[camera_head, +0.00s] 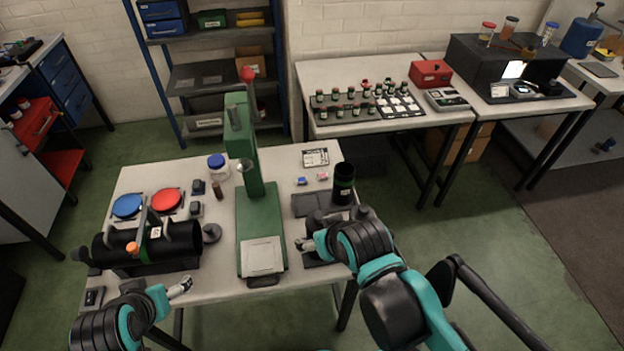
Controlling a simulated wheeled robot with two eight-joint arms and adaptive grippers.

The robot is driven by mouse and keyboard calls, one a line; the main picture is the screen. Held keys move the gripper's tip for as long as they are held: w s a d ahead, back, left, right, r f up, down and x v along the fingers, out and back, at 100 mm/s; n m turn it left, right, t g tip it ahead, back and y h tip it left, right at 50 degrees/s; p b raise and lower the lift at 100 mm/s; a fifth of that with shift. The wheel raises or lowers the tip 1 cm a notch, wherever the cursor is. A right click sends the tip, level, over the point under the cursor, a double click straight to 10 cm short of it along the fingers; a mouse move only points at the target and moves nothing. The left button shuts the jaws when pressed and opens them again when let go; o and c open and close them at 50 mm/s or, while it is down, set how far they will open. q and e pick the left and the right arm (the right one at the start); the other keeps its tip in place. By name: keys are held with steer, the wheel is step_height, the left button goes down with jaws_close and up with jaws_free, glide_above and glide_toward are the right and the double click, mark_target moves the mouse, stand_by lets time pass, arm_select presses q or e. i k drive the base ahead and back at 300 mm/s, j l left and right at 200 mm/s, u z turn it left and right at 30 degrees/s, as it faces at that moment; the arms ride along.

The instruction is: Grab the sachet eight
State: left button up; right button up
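No sachet numbered eight can be made out; labels are too small to read. Small blue (301,181) and pink (322,176) items lie on the near table, right of the green press; I cannot tell whether either is a sachet. My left gripper (183,287) is over the table's front left, close to the black cylinder assembly. My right gripper (304,243) is over the table's front right, beside the press base and near the dark pads. Neither visibly holds anything, and the finger openings are too small to judge.
The green press (251,150) stands tall mid-table. A black cylinder assembly (135,243), blue disc (127,205) and red disc (167,199) are at left. A black canister (343,184) stands at right. The back table holds several jars, a patterned mat (401,104) and a red box (430,73).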

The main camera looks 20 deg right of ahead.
mark_target(302, 181)
steer(key=i+l+z, duration=0.1)
steer(key=z, duration=0.3)
steer(key=i+l+z, duration=0.15)
steer(key=l+z, duration=0.25)
steer(key=i+z, duration=0.15)
steer(key=z, duration=0.3)
